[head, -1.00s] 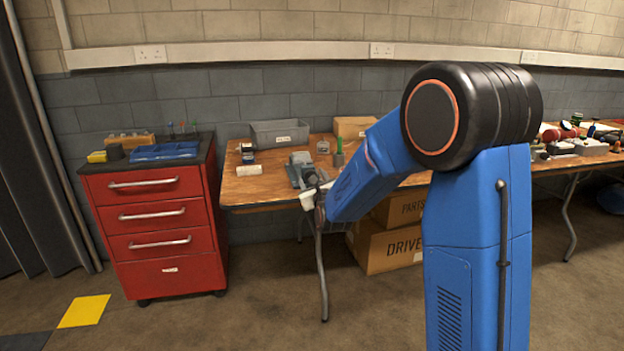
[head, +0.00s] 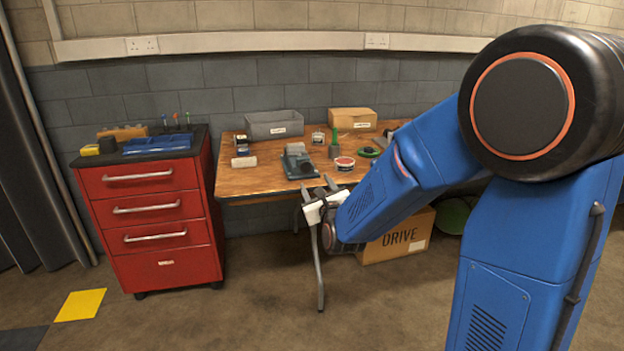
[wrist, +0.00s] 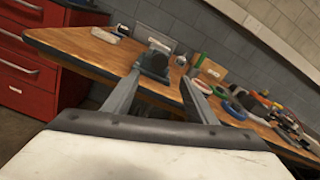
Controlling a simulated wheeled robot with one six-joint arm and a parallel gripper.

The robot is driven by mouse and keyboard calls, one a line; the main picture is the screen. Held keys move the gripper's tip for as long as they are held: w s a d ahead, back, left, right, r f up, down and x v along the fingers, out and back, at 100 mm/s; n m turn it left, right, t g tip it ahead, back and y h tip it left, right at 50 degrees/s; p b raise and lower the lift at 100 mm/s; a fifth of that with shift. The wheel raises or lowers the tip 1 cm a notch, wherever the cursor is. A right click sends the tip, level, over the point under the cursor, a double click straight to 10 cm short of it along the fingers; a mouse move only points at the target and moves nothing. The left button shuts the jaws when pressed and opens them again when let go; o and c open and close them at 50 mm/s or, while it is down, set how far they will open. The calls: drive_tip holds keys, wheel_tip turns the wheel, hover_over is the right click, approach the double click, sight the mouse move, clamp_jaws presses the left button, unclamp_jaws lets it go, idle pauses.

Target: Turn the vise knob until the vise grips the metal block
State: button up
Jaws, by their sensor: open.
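The grey-green vise (head: 299,162) stands on the wooden table (head: 255,182) near its front edge. In the wrist view the vise (wrist: 155,62) shows beyond my fingers, with a dark round part facing me that may be the knob. I cannot make out the metal block at this size. My gripper (head: 319,190) is open and empty, just in front of the table's front edge and below the vise, apart from it. In the wrist view its two fingers (wrist: 158,98) point toward the table, with the vise between and beyond them.
A white roll (head: 244,162) lies left of the vise. A round red-rimmed tin (head: 344,163) and a green bottle-like item (head: 334,145) stand to its right. A grey bin (head: 274,126) and a cardboard box (head: 352,119) are at the back. A red drawer cabinet (head: 155,215) stands left.

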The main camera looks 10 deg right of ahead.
drive_tip(key=shift+s, duration=2.5)
drive_tip(key=s+d+f+n+g, duration=0.1)
drive_tip(key=s+n+g, duration=0.3)
drive_tip(key=s+n, duration=0.6)
drive_tip(key=s+d+f+n+g, duration=0.1)
drive_tip(key=s+d+n+g, duration=0.2)
drive_tip(key=s+n, duration=0.8)
drive_tip(key=s+d+f+n+g, duration=0.2)
drive_tip(key=s+n+g, duration=0.4)
drive_tip(key=s+n, duration=0.5)
drive_tip(key=s+d, duration=0.1)
drive_tip(key=s, duration=0.4)
drive_tip(key=shift+s, duration=0.2)
